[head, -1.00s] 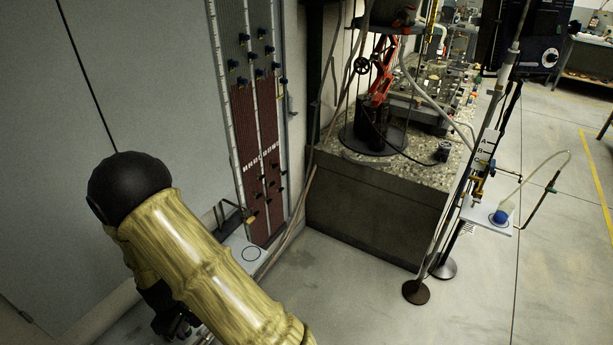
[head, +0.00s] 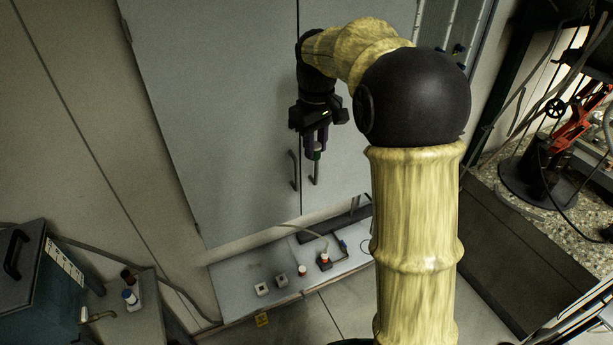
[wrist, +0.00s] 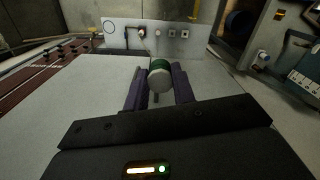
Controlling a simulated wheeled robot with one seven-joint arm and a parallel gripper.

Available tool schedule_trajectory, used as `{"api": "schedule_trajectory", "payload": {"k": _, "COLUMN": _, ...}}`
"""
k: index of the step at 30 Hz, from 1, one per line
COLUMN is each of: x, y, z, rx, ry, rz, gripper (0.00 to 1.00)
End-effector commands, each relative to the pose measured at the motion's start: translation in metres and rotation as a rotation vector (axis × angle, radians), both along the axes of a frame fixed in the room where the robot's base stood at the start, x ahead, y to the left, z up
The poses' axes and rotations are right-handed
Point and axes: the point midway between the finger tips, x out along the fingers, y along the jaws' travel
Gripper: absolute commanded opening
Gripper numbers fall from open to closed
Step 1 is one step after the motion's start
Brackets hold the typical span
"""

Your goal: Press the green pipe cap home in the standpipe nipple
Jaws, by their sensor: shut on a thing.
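My gripper (head: 316,148) hangs in front of the grey cabinet doors, well above the white shelf. Its purple fingers show in the wrist view (wrist: 158,88), shut on the green pipe cap (wrist: 159,65). The cap has a green band and a pale rounded end facing the wrist camera. In the head view only a small green part of the cap (head: 317,155) shows between the fingertips. Several small fittings stand on the shelf, some with red parts, including one with a red collar (head: 325,260). I cannot tell which is the standpipe nipple.
The white shelf (head: 240,271) runs low along the cabinet (head: 215,110), with a hose and a dark bar at its back. Cabinet handles (head: 294,170) are close beside my gripper. A dark tank (head: 40,275) stands at the lower left. Air between gripper and shelf is clear.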

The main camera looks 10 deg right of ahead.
Motion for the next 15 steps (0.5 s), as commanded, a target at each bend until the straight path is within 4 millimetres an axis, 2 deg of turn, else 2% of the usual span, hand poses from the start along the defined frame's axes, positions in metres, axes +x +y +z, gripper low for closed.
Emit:
{"api": "schedule_trajectory", "payload": {"k": 1, "x": -0.003, "y": -0.005, "z": 0.032, "rx": 0.001, "ry": -0.009, "rz": -0.003, "gripper": 0.00}}
{"api": "schedule_trajectory", "payload": {"k": 6, "x": -0.022, "y": -0.018, "z": 0.110, "rx": 0.000, "ry": -0.009, "rz": -0.005, "gripper": 0.00}}
{"api": "schedule_trajectory", "payload": {"k": 9, "x": -0.037, "y": -0.025, "z": 0.150, "rx": -0.001, "ry": -0.007, "rz": -0.005, "gripper": 0.00}}
{"api": "schedule_trajectory", "payload": {"k": 12, "x": -0.048, "y": -0.029, "z": 0.177, "rx": -0.002, "ry": -0.004, "rz": -0.006, "gripper": 0.00}}
{"api": "schedule_trajectory", "payload": {"k": 15, "x": -0.055, "y": -0.031, "z": 0.190, "rx": -0.002, "ry": 0.000, "rz": -0.006, "gripper": 0.00}}
